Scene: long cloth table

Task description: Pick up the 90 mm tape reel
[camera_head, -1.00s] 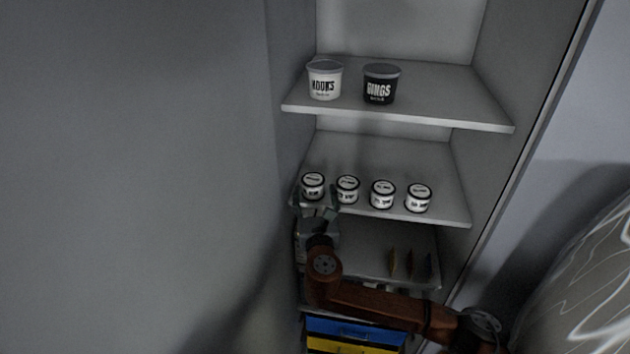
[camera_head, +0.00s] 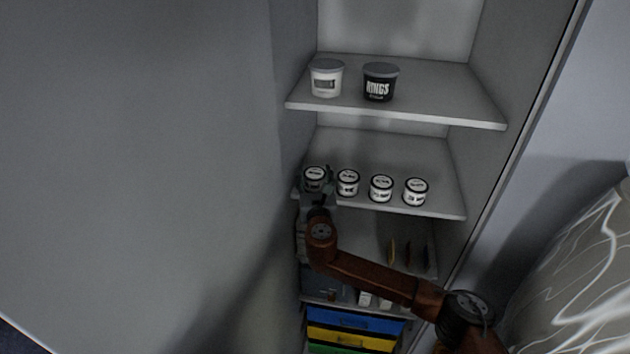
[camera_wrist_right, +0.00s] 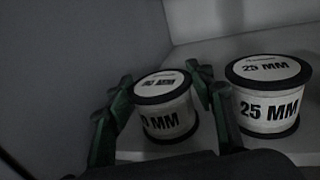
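A white reel with black rims stands upright at the left end of the middle shelf, in the head view (camera_head: 315,173) and the right wrist view (camera_wrist_right: 166,113). Its side label reads "0 MM", with the first digit cut off from sight. My right gripper (camera_head: 318,184) is at this reel. In the right wrist view my right gripper's fingers (camera_wrist_right: 159,73) are spread, one at each side of the reel, with a gap at the left finger; whether the right finger touches it I cannot tell. My left gripper is not in view.
A 25 MM reel (camera_wrist_right: 268,95) stands close on the right, with two more reels (camera_head: 381,188) (camera_head: 415,191) beyond it. A cabinet wall (camera_wrist_right: 85,50) is close on the left. A white bucket (camera_head: 326,80) and black bucket (camera_head: 380,83) stand on the shelf above.

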